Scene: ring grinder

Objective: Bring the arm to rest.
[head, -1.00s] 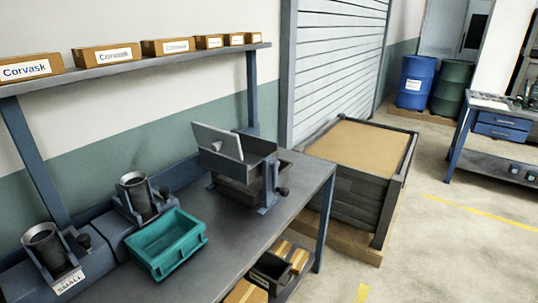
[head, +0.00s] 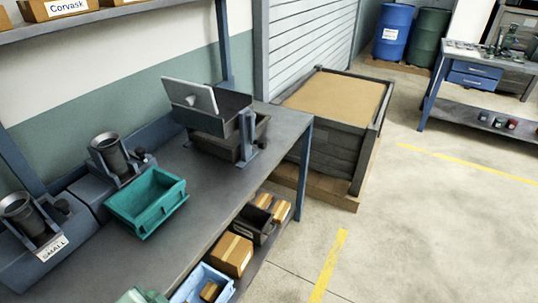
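Neither of my arms nor grippers shows in the head view, so how they stand cannot be seen. The workbench (head: 195,228) runs from the lower left to the middle. On it stand two dark cup-topped machines, one at the back (head: 112,155) and one at the left (head: 25,220) with a label reading "SMALL". A teal bin (head: 150,208) sits in front of the back machine and looks empty. A dark tilted hopper (head: 215,110) on a blue-grey stand is at the bench's far end, above a dark bin (head: 225,147).
Cardboard boxes (head: 232,255) and bins, one light blue (head: 205,285), lie on the shelf under the bench. A large crate (head: 335,150) stands beyond the bench. Blue (head: 392,33) and green (head: 427,38) drums and another workbench (head: 475,65) are farther back. The floor at right is clear.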

